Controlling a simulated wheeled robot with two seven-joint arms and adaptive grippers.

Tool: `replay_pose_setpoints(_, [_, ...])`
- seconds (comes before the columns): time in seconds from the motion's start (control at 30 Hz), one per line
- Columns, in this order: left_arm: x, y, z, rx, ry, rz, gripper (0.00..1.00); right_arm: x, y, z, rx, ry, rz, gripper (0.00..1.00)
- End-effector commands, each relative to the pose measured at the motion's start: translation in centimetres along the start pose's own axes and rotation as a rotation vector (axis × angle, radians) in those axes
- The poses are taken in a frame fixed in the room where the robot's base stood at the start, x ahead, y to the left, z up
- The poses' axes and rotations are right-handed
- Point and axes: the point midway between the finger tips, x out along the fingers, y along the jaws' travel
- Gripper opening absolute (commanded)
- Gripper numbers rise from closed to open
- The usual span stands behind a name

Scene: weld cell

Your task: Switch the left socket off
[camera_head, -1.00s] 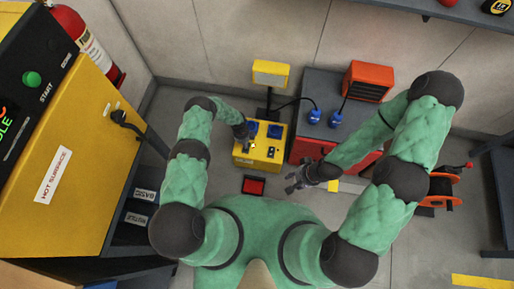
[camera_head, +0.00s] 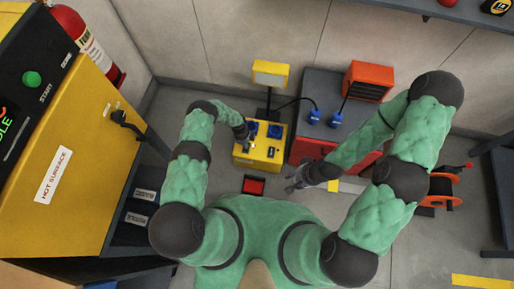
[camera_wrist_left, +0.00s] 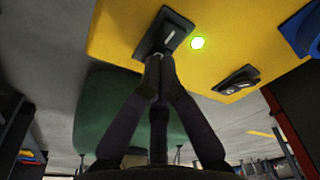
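The yellow socket box (camera_head: 258,156) stands on the floor with two blue sockets on it, the left socket (camera_head: 252,127) and the right socket (camera_head: 275,131). My left gripper (camera_head: 246,140) is over the box's left side. In the left wrist view my left gripper (camera_wrist_left: 160,62) is shut and empty, its tips at the lower edge of a dark rocker switch (camera_wrist_left: 167,31); contact is hard to tell. A green lamp (camera_wrist_left: 198,43) glows beside that switch. A second switch (camera_wrist_left: 237,80) lies to the right. My right gripper (camera_head: 296,181) is right of the box, apart from it, too small to read.
A yellow lamp-like panel (camera_head: 271,73) stands on a post behind the box. A red and grey cabinet (camera_head: 308,148) with blue plugs (camera_head: 314,116) is to the right. A red pedal-like block (camera_head: 253,185) lies on the floor in front. A yellow machine (camera_head: 60,185) stands left.

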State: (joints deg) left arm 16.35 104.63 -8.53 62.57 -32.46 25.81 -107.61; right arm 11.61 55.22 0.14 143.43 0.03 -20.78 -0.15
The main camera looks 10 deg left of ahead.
Motion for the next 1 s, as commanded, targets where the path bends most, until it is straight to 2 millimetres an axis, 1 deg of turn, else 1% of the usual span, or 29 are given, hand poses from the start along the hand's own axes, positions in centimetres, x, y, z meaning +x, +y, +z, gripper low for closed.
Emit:
replay_pose_setpoints(0.8, [1.06, -0.03, 0.17, -0.001, 0.000, -0.001, 0.00, 0.00, 0.00, 0.00, 0.000, 0.000, 0.000, 0.40])
replay_pose_setpoints(0.9, [0.93, -0.05, 0.17, -0.001, -0.001, -0.002, 0.00, -0.06, -0.02, 0.00, 0.000, 0.000, 0.000, 0.40])
replay_pose_setpoints(1.0, [0.36, -0.06, 0.12, 0.000, -0.001, -0.002, 0.00, -0.38, -0.14, 0.01, 0.000, 0.000, 0.000, 0.40])
